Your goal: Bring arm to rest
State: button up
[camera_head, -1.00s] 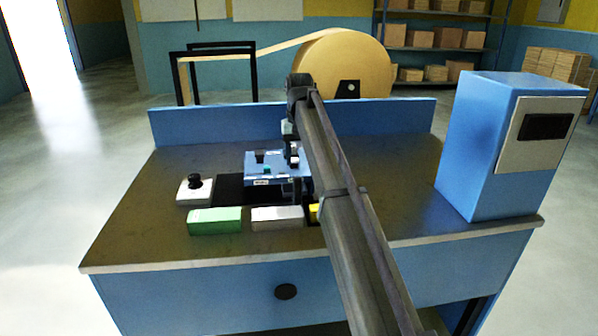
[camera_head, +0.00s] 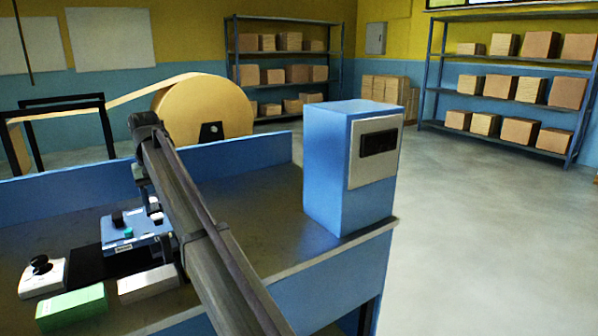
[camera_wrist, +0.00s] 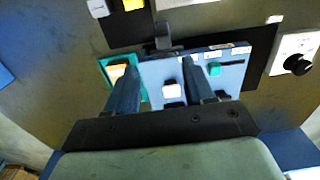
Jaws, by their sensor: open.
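My arm (camera_head: 205,245) reaches across the blue bench in the head view, its end over a blue control box (camera_head: 151,230). In the wrist view, my gripper (camera_wrist: 160,64) is open, with its two fingers apart and nothing seen held between them. The blue control box (camera_wrist: 236,72) lies beneath the fingers, with white, black and green buttons. A dark grey upright piece (camera_wrist: 163,36) stands just beyond the fingertips. A green-edged piece with a yellow middle (camera_wrist: 117,72) is beside the left finger. Whether the fingers touch anything, I cannot tell.
A white box with a black knob (camera_head: 42,277), a green block (camera_head: 72,309) and a pale grey block (camera_head: 147,284) lie on the bench near the arm. A tall blue cabinet (camera_head: 332,175) stands at the bench's right end. A kraft roll (camera_head: 205,105) is behind.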

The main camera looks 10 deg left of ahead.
jog(key=s+d+f+n+t+y, duration=0.1)
jog(key=s+d+f+n+t, duration=0.45)
jog(key=s+d+f, duration=0.45)
jog(key=d+f+m+g+h, duration=0.2)
jog(key=d+f+g+h, duration=0.3)
jog(key=d+f, duration=3.6)
jog(key=s+d+f+m+g+y, duration=0.1)
jog(key=s+d+f+m+g, duration=0.4)
jog(key=s+d+f, duration=0.85)
jog(key=s+d+f+m+g+y, duration=0.1)
jog(key=s+d+f+m, duration=0.1)
jog(key=s, duration=0.6)
jog(key=s+d+f+m+g+y, duration=0.1)
jog(key=s+d+f+m+y, duration=0.1)
jog(key=s+f+m, duration=0.3)
jog(key=s+f, duration=0.1)
jog(key=s, duration=0.1)
jog(key=shift+s+d+f, duration=0.35)
jog(key=shift+f, duration=0.05)
